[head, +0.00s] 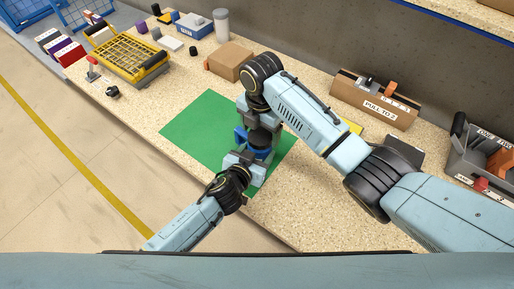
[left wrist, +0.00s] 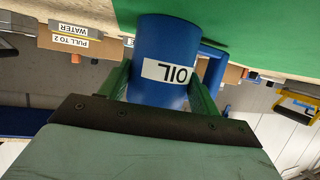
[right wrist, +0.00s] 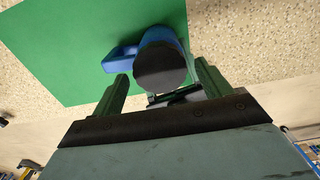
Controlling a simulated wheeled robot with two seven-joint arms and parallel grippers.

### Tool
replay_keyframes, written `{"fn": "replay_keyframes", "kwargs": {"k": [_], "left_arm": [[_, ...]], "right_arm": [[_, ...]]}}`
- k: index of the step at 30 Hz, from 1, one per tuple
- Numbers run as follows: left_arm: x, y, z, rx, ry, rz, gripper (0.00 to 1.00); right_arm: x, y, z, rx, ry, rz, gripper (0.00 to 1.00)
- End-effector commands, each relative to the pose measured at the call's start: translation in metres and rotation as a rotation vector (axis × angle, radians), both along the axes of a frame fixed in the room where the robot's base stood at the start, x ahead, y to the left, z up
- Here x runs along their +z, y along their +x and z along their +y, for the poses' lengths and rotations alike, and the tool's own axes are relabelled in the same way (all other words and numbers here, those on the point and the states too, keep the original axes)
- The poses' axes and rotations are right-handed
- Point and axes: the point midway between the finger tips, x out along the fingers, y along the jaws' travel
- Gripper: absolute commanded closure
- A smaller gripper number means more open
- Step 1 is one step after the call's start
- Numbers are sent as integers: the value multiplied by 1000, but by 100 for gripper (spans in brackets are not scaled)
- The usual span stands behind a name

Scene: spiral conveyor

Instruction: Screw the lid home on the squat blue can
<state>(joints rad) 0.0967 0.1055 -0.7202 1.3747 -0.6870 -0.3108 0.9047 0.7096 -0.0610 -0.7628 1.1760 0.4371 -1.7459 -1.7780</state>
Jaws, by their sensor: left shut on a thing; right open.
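The squat blue can (head: 261,139) stands on the green mat, partly hidden by my arms. The left wrist view shows the can (left wrist: 165,55) with a white OIL label and a blue handle, between my left fingers. My left gripper (left wrist: 163,85) is shut on its body. A dark round lid (right wrist: 160,66) covers the can's top in the right wrist view; how far it is seated I cannot tell. My right gripper (right wrist: 162,85) is open, one finger on each side of the lid and apart from it. In the head view, the right gripper (head: 259,122) is above the can.
The green mat (head: 195,127) lies on the speckled bench. A cardboard box (head: 229,61) and a yellow basket (head: 128,55) stand further back. A brown PULL TO 2 holder (head: 373,99) and a grey tote (head: 462,150) stand on the right. The mat's left part is clear.

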Motion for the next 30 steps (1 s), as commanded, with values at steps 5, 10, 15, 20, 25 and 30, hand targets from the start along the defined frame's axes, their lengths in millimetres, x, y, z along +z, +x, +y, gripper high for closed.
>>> {"fn": "replay_keyframes", "kwargs": {"k": [5, 10, 15, 20, 25, 30], "left_arm": [[-1, 0, 0, 0, 2, 1, 100], [-1, 0, 0, 0, 2, 1, 100], [-1, 0, 0, 0, 2, 1, 100], [-1, 0, 0, 0, 2, 1, 100], [-1, 0, 0, 0, 2, 1, 100], [-1, 0, 0, 1, 2, 1, 100]], "right_arm": [[-12, 0, 0, 1, 0, 0, 23], [-14, 0, 0, 1, 0, 0, 23], [-14, 0, 0, 1, 0, 0, 28], [-14, 0, 0, 1, 0, 0, 49], [-14, 0, 0, 1, 0, 0, 68], [-14, 0, 1, -92, 1, 0, 68]]}}
